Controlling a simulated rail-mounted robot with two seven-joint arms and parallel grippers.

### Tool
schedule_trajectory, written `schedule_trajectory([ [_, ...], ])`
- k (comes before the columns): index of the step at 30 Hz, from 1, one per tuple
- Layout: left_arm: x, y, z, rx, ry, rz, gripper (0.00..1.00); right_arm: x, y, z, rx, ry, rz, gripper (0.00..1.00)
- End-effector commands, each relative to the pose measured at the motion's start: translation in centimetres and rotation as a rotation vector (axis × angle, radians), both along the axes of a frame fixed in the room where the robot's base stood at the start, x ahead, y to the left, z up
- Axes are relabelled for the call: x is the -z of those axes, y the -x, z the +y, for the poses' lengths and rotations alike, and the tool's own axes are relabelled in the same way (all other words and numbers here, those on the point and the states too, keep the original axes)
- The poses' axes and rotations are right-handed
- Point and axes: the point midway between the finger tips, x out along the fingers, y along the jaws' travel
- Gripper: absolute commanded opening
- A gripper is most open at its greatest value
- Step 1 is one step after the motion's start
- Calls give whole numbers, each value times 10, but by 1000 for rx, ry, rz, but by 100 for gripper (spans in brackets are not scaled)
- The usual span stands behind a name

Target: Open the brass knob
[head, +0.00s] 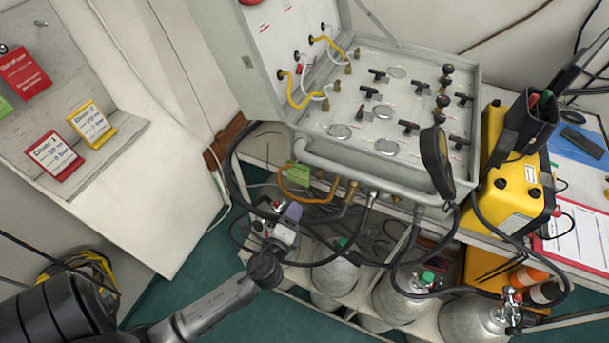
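The air panel (405,118) lies in an open grey case with several black T-handles and dark round knobs. Small brass fittings (337,87) stand along its left side, and more brass pieces (351,190) sit at hose ends on its front edge. I cannot tell which of these is the brass knob. My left gripper (286,222) is below the panel's front left corner, among hoses and above the cylinders. A purple-grey piece shows at its tip; I cannot tell whether it is part of the gripper or whether the fingers are open. My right gripper is out of view.
Orange and black hoses (305,198) hang before the panel, close to my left gripper. Grey cylinders (335,276) with green caps stand below. A yellow case (515,185) stands right. Tags (55,157) lie far left.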

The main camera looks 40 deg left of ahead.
Motion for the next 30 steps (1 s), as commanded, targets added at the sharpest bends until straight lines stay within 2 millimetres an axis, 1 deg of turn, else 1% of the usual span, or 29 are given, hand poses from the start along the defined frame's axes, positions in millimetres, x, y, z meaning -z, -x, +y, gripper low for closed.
schedule_trajectory([
  [1,-3,-2,-6,39,-51,3,37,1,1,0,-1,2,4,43],
  [4,-5,-5,-13,87,-119,15,37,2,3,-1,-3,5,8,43],
  [8,-6,-11,-11,88,-154,27,37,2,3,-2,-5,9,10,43],
  [10,-6,-19,-9,88,-156,28,37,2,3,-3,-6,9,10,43],
  [14,-6,-39,-2,87,-156,27,37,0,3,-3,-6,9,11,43],
  [18,-6,-64,7,86,-155,28,37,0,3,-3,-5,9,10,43],
  [24,-5,-98,19,85,-153,28,37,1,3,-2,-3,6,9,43],
  [30,-5,-121,26,85,-152,29,37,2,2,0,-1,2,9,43],
])
